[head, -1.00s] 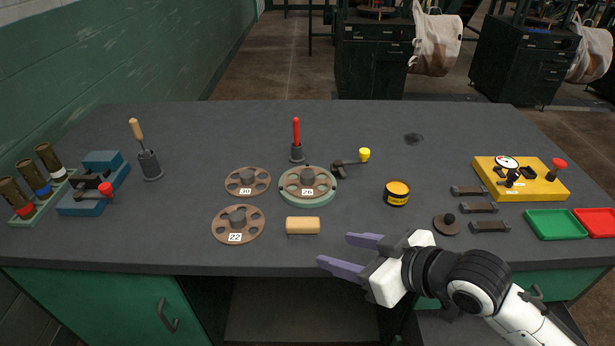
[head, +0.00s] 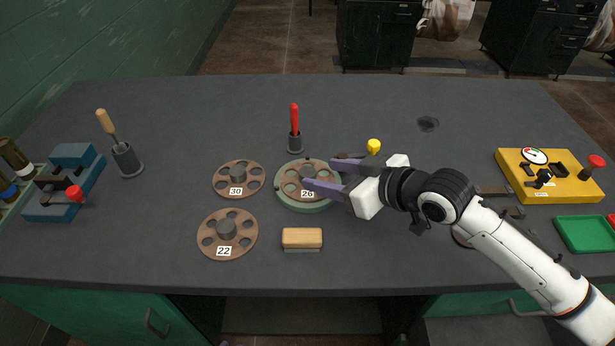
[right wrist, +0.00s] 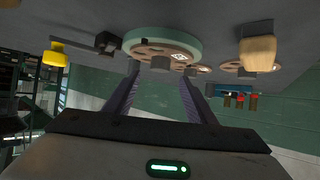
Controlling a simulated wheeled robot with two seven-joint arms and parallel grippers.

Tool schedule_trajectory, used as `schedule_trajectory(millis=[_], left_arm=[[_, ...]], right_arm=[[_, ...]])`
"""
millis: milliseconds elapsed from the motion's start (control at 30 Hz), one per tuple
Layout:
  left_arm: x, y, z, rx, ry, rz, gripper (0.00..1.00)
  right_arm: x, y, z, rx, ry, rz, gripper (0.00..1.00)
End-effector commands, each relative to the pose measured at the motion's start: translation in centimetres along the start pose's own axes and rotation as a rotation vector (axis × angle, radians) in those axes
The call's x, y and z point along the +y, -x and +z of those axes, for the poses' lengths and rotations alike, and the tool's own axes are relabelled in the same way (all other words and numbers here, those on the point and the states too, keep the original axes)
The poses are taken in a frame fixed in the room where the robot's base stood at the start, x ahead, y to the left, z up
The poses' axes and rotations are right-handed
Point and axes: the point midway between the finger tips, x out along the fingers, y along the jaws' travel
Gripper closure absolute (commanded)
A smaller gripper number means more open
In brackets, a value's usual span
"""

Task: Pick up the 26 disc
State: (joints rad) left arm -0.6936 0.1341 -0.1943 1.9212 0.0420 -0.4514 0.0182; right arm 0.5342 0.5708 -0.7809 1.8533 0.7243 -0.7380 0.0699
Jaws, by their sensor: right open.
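The 26 disc (head: 293,188) is a brown round plate with holes, a grey hub and a white label. It lies on a round pale green base (head: 303,206) at the middle of the table. My right gripper (head: 318,174) is open, its purple fingers reaching over the disc's right side near the hub. The fingers hide part of the disc, and I cannot tell whether they touch it. In the right wrist view the disc (right wrist: 150,53) and its green base show beyond the open fingers (right wrist: 160,88). My left gripper is out of view.
The 30 disc (head: 237,179) and 22 disc (head: 227,234) lie to the left. A wooden-backed brush (head: 302,237) lies in front. A red-handled tool (head: 294,118) stands behind, and a yellow-knobbed crank (head: 373,147) is behind the gripper.

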Motion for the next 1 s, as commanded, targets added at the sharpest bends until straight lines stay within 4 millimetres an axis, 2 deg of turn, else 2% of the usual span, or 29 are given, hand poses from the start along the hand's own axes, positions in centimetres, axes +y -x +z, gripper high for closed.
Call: schedule_trajectory(millis=[300, 600, 900, 1000], left_arm=[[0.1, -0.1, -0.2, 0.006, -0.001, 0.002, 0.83], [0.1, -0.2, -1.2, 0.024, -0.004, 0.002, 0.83], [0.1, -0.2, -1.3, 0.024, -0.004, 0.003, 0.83], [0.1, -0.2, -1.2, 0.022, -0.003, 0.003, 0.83]], right_arm=[[0.1, -4.4, 0.3, 0.000, 0.000, 0.000, 0.50], [0.0, -4.9, 0.4, -0.001, 0.001, 0.000, 0.50], [0.1, -4.8, 0.4, -0.001, 0.000, 0.000, 1.00], [0.1, -4.8, 0.1, 0.005, 0.001, 0.000, 1.00]])
